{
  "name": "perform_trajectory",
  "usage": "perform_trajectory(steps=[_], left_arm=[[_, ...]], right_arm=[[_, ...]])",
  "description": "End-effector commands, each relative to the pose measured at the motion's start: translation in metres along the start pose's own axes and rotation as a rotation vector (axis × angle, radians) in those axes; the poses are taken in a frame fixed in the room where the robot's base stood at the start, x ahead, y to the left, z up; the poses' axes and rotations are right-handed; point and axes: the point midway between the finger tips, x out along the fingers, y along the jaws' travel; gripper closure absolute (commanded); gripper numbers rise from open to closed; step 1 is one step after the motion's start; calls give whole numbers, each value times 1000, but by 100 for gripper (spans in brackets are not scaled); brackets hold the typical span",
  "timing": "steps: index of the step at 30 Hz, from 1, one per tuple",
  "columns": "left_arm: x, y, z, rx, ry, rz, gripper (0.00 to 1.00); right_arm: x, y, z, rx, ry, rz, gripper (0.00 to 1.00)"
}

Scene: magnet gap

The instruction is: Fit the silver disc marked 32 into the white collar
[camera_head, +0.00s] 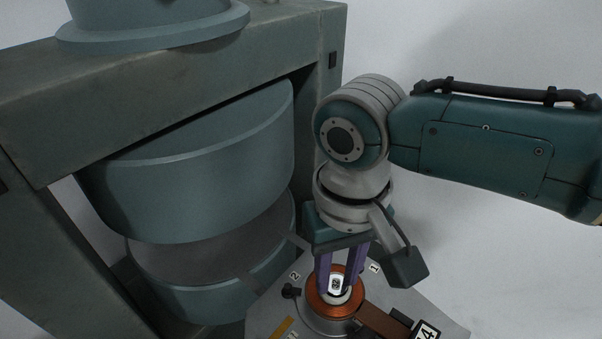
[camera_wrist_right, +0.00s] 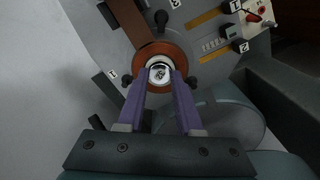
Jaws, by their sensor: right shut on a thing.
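My right gripper (camera_head: 340,287) points down with its purple fingers at the middle of a copper-coloured ring. It is shut on the silver disc (camera_head: 335,284), whose white label has a dark mark too small to read surely. In the right wrist view the disc (camera_wrist_right: 159,75) sits between the fingertips (camera_wrist_right: 161,80), within the opening of the white collar (camera_wrist_right: 159,65). The copper ring (camera_wrist_right: 138,56) surrounds the collar. Whether the disc is seated or held just above, I cannot tell. My left gripper is not in view.
A large grey-green magnet frame (camera_head: 190,75) with two round poles (camera_head: 200,160) stands at the left, close to my right arm. The copper ring (camera_head: 318,300) is on a grey plate (camera_head: 265,305) with labels, dark knobs and a brown arm (camera_head: 385,322).

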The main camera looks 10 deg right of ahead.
Motion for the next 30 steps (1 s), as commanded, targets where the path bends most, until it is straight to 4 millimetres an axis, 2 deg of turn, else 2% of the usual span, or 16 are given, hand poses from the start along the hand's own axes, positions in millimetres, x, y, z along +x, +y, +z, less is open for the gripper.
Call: perform_trajectory(steps=[1, 2, 11, 20, 23, 30], left_arm=[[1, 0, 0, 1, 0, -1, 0], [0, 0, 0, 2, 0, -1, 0], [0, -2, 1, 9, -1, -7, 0], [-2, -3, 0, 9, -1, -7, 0], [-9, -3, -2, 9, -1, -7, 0], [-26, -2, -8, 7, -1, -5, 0]], right_arm=[[1, 0, 0, 0, 0, 0, 100], [1, 0, 0, 0, 0, 0, 63], [0, 0, 0, 0, 0, 0, 31], [-4, 0, 0, 0, 0, 0, 31], [-18, 0, 0, 0, 1, -2, 31], [-68, 0, -1, 0, 3, -2, 31]])
